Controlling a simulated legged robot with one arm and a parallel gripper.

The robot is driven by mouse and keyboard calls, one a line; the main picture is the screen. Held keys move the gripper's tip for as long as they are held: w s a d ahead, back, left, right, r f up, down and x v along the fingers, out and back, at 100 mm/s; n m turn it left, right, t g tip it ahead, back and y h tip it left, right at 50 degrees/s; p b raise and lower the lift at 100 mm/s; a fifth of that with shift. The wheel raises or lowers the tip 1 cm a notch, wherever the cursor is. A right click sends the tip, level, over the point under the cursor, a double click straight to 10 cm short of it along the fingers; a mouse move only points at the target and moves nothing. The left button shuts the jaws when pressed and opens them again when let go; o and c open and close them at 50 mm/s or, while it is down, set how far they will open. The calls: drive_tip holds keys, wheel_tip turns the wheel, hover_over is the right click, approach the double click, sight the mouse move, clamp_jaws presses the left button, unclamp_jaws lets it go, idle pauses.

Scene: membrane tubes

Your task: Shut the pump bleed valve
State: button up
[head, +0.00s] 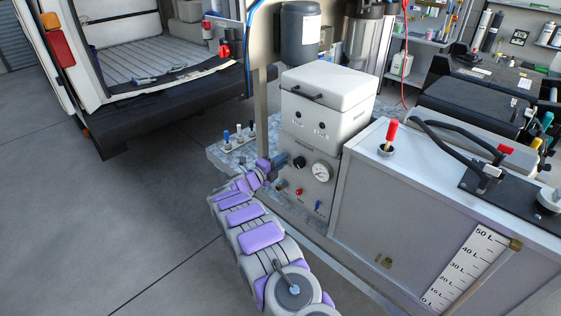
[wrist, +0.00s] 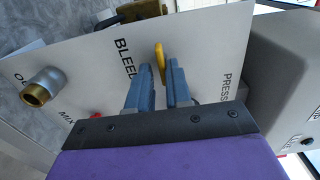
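The pump bleed valve shows in the wrist view as a yellow lever (wrist: 159,60) on the pale panel (wrist: 205,45), beside the printed word BLEED. My gripper (wrist: 160,75) has two blue-grey fingers with a narrow gap between them. The lower end of the lever lies in or just in front of that gap. I see no clear grip on it. In the head view my gripper (head: 270,164) is at the left side of the pump panel (head: 300,183), and the yellow lever is hidden there.
The panel also carries a black knob (head: 299,162), a round gauge (head: 319,172), a red button (head: 299,192) and a blue lever (head: 318,205). A brass-ended fitting (wrist: 40,88) sticks out left in the wrist view. A large tank (head: 400,225) stands right; open floor lies left.

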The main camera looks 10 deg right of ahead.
drive_tip(key=shift+o, duration=1.2)
drive_tip(key=shift+r, duration=0.1)
drive_tip(key=shift+a, duration=0.1)
drive_tip(key=p+v, duration=0.2)
drive_tip(key=v, duration=1.5)
drive_tip(key=shift+a, duration=0.15)
